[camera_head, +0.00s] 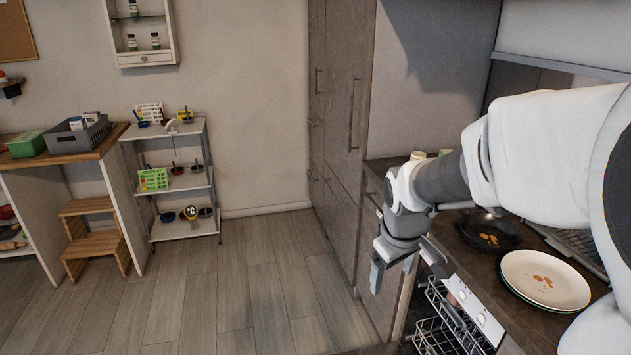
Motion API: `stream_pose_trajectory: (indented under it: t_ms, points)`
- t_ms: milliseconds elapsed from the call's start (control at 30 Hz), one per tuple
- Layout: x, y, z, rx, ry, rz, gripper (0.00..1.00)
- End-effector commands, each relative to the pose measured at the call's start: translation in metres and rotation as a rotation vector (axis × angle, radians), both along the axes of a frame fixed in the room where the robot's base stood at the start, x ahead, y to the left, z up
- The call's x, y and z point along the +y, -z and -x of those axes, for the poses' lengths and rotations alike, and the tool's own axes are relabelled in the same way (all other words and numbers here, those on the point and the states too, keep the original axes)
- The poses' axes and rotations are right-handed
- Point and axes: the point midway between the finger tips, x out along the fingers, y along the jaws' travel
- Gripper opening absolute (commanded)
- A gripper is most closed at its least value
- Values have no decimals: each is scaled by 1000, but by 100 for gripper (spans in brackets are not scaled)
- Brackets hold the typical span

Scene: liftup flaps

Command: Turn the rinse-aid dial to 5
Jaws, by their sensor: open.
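My gripper (408,268) hangs from my white and grey arm at the right, fingers pointing down. It is open, with nothing seen between its fingers. It is in front of the counter edge, above and to the left of a wire dish rack (440,322) low at the counter front. Beside the rack is a white panel (476,312) with small round marks; I cannot tell whether one of them is the rinse-aid dial. No numbers on it can be read. My gripper and arm hide part of this area.
The dark counter (455,238) holds a black pan (489,232) and stacked plates (545,280) with brown bits. Tall cabinets (338,130) stand behind my gripper. A small shelf unit (183,185) and wooden step stool (95,235) are at left. The floor between is clear.

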Motion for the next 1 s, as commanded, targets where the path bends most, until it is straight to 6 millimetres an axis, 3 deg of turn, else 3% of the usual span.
stream_pose_trajectory:
  t_ms: [33, 267, 500, 800, 1000]
  points:
    - [-2, 23, -10, 20, -23, 8, 81]
    - [-10, 97, -47, 81, -140, 43, 81]
    - [-17, 185, -77, 143, -265, 64, 81]
    - [-25, 308, -98, 215, -424, 72, 81]
    - [-27, 397, -99, 260, -530, 66, 81]
